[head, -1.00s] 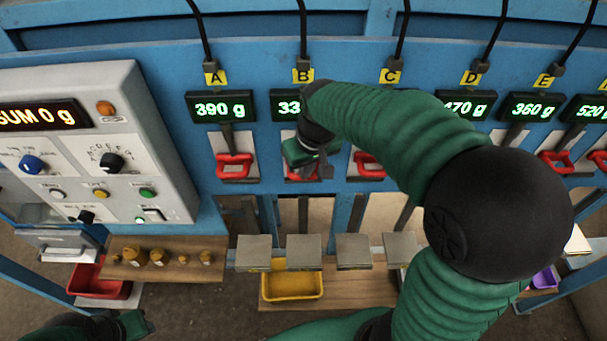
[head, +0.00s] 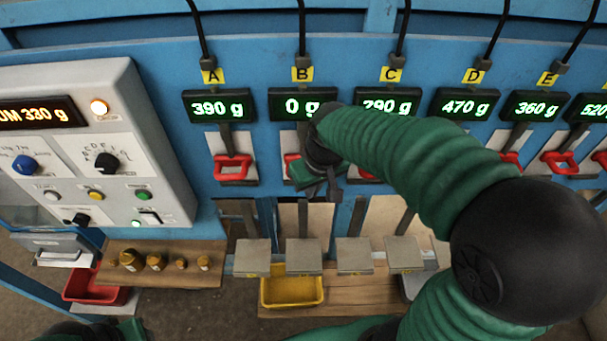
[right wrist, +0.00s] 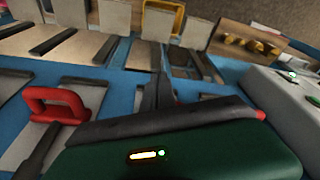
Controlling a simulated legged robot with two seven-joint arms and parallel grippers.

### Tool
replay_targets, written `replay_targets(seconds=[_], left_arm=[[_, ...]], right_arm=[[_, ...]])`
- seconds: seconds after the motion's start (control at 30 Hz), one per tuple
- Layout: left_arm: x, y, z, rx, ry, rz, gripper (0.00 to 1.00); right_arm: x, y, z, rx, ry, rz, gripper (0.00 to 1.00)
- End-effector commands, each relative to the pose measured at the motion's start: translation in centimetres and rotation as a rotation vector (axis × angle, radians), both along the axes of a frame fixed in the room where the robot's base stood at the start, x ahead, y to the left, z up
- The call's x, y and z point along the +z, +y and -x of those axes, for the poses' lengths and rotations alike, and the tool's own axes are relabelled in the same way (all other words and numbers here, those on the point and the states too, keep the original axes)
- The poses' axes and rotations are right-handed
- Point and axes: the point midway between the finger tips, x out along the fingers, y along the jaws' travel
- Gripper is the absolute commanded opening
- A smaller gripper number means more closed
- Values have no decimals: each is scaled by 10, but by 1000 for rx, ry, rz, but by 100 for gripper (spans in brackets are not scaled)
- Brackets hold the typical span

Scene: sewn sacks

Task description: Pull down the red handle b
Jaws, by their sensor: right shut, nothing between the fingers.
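The red handle b (head: 291,163) is on the blue panel under the label B and the display (head: 303,105), which reads 0 g. My right gripper covers most of it, so its exact position is hard to tell. My right gripper (head: 333,192) is shut and empty, in front of and just right of handle b. In the right wrist view its dark fingers (right wrist: 160,92) point at the panel; a red handle (right wrist: 55,104), probably C, stands at left. My left gripper (head: 125,328) shows only partly at the bottom left, its fingers unclear.
Red handle A (head: 233,167) is close on the left, with more handles on the right. The control box (head: 100,150) shows SUM 330 g with a lit orange lamp. Below are grey plates (head: 304,256), a yellow bin (head: 291,293) and a shelf with brass weights (head: 155,262).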

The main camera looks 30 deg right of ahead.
Motion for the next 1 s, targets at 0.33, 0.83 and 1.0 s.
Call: replay_targets(seconds=[0.33, 0.83, 1.0], left_arm=[[-9, 0, 0, 0, 0, 0, 36], [-24, 0, 0, 0, 0, 0, 36], [-24, 0, 0, 0, 0, 0, 36]], right_arm=[[41, 1, 9, 0, -8, 1, 0], [151, 4, 38, 0, -4, 0, 0], [162, 5, 42, 0, 0, 0, 0]])
